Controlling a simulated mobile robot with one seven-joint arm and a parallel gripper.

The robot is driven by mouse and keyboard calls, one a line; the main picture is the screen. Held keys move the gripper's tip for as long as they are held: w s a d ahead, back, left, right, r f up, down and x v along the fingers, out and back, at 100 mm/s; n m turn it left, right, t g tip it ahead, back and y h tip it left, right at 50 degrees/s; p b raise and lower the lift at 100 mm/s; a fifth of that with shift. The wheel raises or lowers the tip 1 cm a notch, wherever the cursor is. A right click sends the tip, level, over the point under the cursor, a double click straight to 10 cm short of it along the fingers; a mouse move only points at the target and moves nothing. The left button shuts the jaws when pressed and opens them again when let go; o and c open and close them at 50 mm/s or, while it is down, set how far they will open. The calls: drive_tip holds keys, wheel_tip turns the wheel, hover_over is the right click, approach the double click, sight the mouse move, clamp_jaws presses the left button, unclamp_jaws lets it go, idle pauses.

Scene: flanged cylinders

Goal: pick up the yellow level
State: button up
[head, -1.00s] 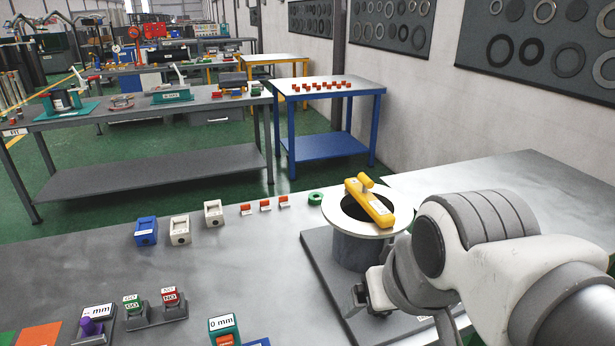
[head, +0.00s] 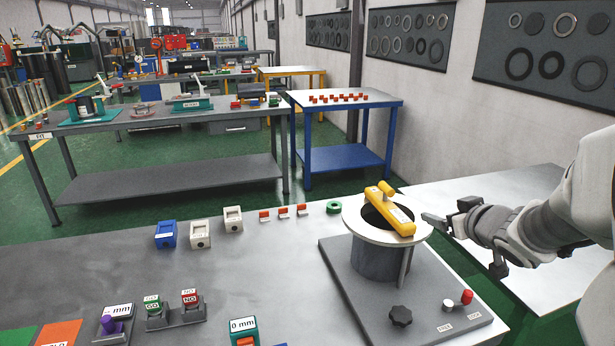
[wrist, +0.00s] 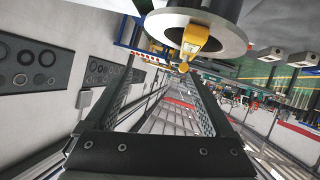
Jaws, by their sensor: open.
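My gripper (head: 437,222) is just right of the flange and apart from the level. In the wrist view, my gripper (wrist: 158,68) has its two fingers spread with nothing between them. There the level (wrist: 194,40) shows near the top, on the pale flange ring (wrist: 232,38), beyond the fingertips and right of centre.
The cylinder stands on a grey base plate (head: 350,292) with a black knob (head: 400,316) and a red-topped post (head: 466,298). A green ring (head: 333,207) and several small orange-and-white blocks lie left of it. The left middle of the bench is clear.

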drive_tip(key=a+f+y, duration=0.2)
drive_tip(key=y, duration=0.1)
drive_tip(key=b, duration=0.2)
approach(389, 205)
drive_tip(key=shift+y, duration=0.4)
drive_tip(key=w+f, duration=0.1)
drive_tip(key=w, duration=0.1)
drive_tip(key=w+f, duration=0.1)
drive_tip(key=w, duration=0.1)
drive_tip(key=shift+f, duration=0.35)
drive_tip(key=x, duration=0.5)
drive_tip(key=shift+w+a+r, duration=0.15)
drive_tip(key=shift+w+r, duration=0.05)
drive_tip(key=shift+w, duration=0.15)
clamp_jaws()
drive_tip(key=shift+r, duration=0.1)
